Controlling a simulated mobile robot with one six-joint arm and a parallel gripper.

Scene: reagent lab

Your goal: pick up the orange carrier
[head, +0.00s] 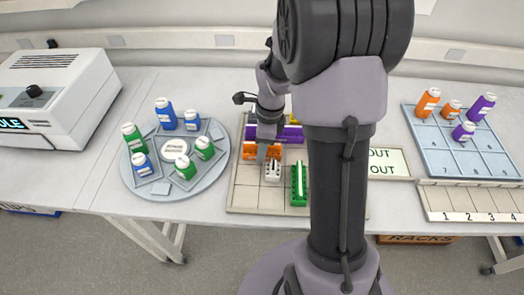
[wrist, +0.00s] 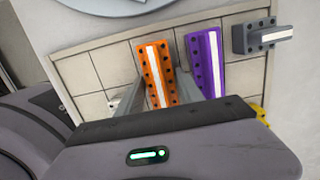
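The orange carrier (wrist: 154,75), a block with a pale strip along its top and dark holes, lies on the tiled tray (head: 240,199). In the head view the orange carrier (head: 249,153) is partly hidden by my gripper (head: 264,150). In the wrist view my gripper (wrist: 159,72) is open, with one grey finger on each side of the orange carrier. I see no clear contact, and cannot tell how far down the fingers reach. A purple carrier (wrist: 207,64) lies just right of the right finger.
A grey carrier (wrist: 262,36) lies beyond the purple one. White (head: 272,171) and green (head: 299,184) carriers stand near the tray's front. A round bottle rack (head: 132,178) is to the left; a blue bottle tray (head: 430,149) is to the right.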

